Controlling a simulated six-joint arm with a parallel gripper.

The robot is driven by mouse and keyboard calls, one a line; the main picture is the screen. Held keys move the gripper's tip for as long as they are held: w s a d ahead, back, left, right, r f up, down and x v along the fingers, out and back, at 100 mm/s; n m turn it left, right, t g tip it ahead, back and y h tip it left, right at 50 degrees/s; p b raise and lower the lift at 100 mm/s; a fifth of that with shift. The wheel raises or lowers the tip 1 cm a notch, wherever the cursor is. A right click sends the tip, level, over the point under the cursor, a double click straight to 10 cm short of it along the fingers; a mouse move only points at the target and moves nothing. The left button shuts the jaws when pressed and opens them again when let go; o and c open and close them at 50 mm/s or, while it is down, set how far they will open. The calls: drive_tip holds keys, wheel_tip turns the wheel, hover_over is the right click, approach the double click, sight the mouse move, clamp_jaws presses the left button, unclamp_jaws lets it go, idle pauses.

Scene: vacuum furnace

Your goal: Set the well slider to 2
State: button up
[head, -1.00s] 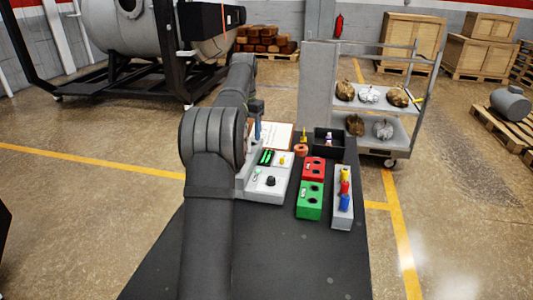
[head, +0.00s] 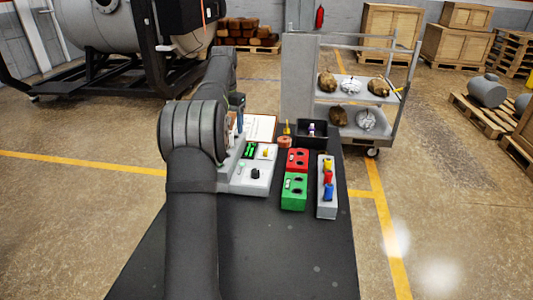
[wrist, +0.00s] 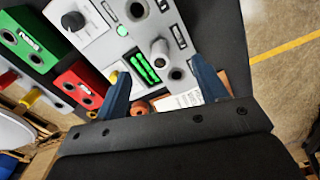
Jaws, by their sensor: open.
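The grey control box (head: 252,176) lies on the dark table, partly hidden by my arm in the head view. It carries a black knob (head: 255,174), a green-lit display (head: 250,149) and a yellow knob (head: 266,152). I cannot tell for sure which part is the well slider, and no scale is readable. My gripper (wrist: 161,86) is open and empty, its blue fingers above the panel.
A red block (head: 297,160), a green block (head: 294,190) and a grey tray (head: 327,205) with coloured pieces stand right of the box. A black bin (head: 312,136) and a white sheet (head: 262,128) lie behind. The table's front is clear.

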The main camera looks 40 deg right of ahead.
drive_tip(key=shift+s+d+r, duration=0.1)
drive_tip(key=shift+s+r, duration=0.1)
drive_tip(key=c, duration=0.6)
drive_tip(key=s+d+r+n+t+h, duration=0.2)
drive_tip(key=s+r, duration=0.1)
drive_tip(key=s, duration=0.3)
drive_tip(key=s+d+r+n+t+h, duration=0.1)
drive_tip(key=s+d+r, duration=0.15)
drive_tip(key=s, duration=0.35)
approach(265, 151)
drive_tip(key=x, duration=0.8)
drive_tip(key=shift+f, duration=0.35)
clamp_jaws()
